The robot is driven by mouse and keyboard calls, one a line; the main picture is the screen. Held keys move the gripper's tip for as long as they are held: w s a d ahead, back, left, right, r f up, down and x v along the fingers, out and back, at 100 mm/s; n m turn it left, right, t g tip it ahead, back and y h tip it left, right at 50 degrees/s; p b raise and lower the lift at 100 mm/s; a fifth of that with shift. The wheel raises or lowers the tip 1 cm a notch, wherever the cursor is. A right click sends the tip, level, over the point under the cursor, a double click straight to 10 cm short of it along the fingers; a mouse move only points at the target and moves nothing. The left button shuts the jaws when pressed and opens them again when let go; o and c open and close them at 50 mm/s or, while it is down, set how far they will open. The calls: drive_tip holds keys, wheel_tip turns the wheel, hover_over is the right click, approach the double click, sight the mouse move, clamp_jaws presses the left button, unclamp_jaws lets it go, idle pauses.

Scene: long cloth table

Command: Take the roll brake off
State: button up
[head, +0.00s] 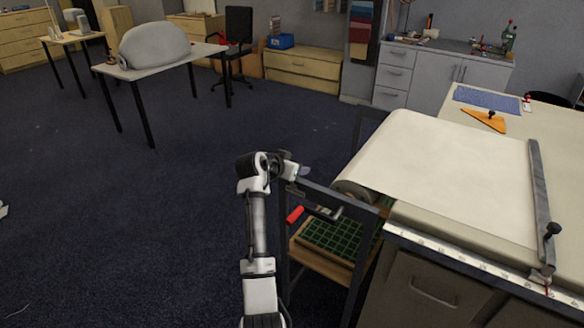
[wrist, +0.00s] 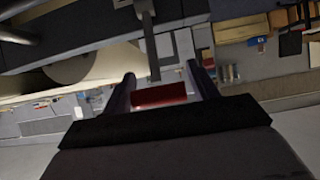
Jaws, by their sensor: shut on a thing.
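The paper roll (head: 352,192) sits in a dark metal frame at the left end of the cloth table, with its sheet (head: 450,165) drawn over the tabletop. The roll brake is a grey metal lever (head: 325,211) with a red handle (head: 295,214), beside the roll at the frame. In the wrist view the red handle (wrist: 160,94) lies between the two dark fingers of my gripper (wrist: 161,78), which is shut on it. The grey lever (wrist: 151,50) runs away from the handle toward the frame. In the head view the fingertips are hard to make out against the dark frame.
A shelf with a green grid tray (head: 335,238) is below the roll inside the frame. A metal straightedge (head: 540,195) with a dark knob lies across the sheet, and an orange triangle (head: 486,120) lies behind. The floor (head: 150,220) left of my arm is clear.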

drive_tip(key=shift+s+d+f, duration=0.1)
drive_tip(key=shift+f, duration=0.45)
idle(0.4)
drive_tip(key=o, duration=1.1)
drive_tip(key=shift+o, duration=1.4)
drive_tip(key=shift+r, duration=0.25)
drive_tip(key=b+v, duration=0.3)
drive_tip(key=v, duration=1)
drive_tip(key=shift+s+a+r, duration=0.2)
drive_tip(key=shift+r, duration=0.1)
